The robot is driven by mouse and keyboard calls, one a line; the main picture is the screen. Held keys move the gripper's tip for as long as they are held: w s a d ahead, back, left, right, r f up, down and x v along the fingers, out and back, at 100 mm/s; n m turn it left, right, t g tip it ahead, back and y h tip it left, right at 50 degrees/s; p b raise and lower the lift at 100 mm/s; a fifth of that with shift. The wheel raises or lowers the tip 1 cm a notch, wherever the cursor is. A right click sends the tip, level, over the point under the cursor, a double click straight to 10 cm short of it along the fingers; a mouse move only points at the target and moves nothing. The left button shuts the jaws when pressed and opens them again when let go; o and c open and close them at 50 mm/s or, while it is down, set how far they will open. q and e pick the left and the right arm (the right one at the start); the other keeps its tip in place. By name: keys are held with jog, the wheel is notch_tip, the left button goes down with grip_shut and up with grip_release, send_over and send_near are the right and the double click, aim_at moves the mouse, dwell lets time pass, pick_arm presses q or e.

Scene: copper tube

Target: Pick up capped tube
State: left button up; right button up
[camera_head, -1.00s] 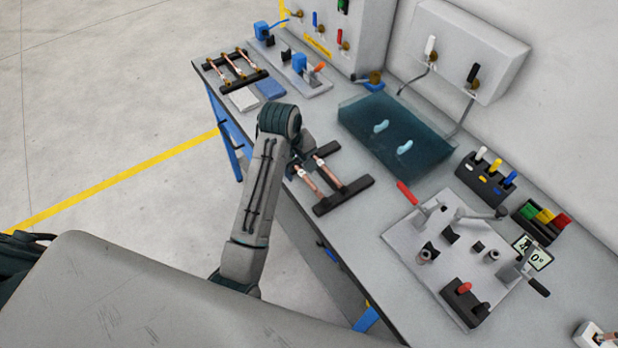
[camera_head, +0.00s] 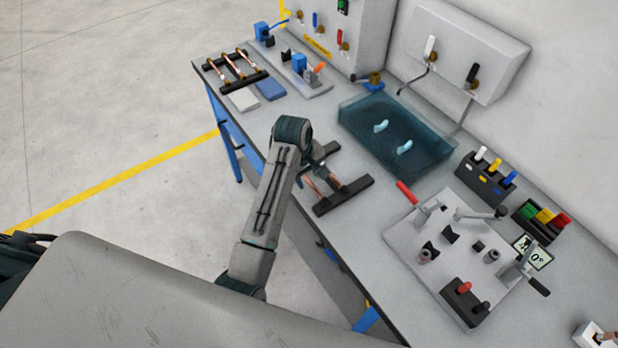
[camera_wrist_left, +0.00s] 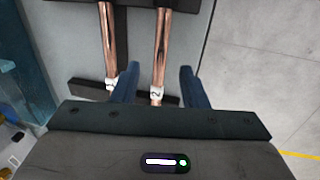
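Two copper tubes lie side by side across a black rack (camera_head: 358,190) on the bench, partly behind my left arm in the head view. In the left wrist view, one copper tube (camera_wrist_left: 161,50) with a white end marked "2" runs between the fingers of my left gripper (camera_wrist_left: 160,82). The other tube (camera_wrist_left: 108,45) lies outside the left finger, also with a white end piece. The fingers are spread with a gap on both sides of the marked tube. In the head view my left gripper (camera_head: 318,158) is over the rack, mostly hidden by its wrist. My right gripper is not in view.
Another black rack (camera_head: 230,88) with copper tubes stands at the far left. A dark blue translucent tray (camera_head: 365,140) lies behind the near rack. A grey fixture plate (camera_head: 405,237) with clamps is to the right. Bare bench lies between rack and fixture.

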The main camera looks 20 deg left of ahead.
aim_at(309, 182)
pick_arm(q)
jog(key=shift+w+d+f, duration=0.1)
jog(key=shift+w+f, duration=0.05)
jog(key=shift+f, duration=0.45)
jog(key=shift+w+f, duration=0.1)
jog(key=shift+f, duration=0.45)
grip_shut()
jog(key=shift+r, duration=0.1)
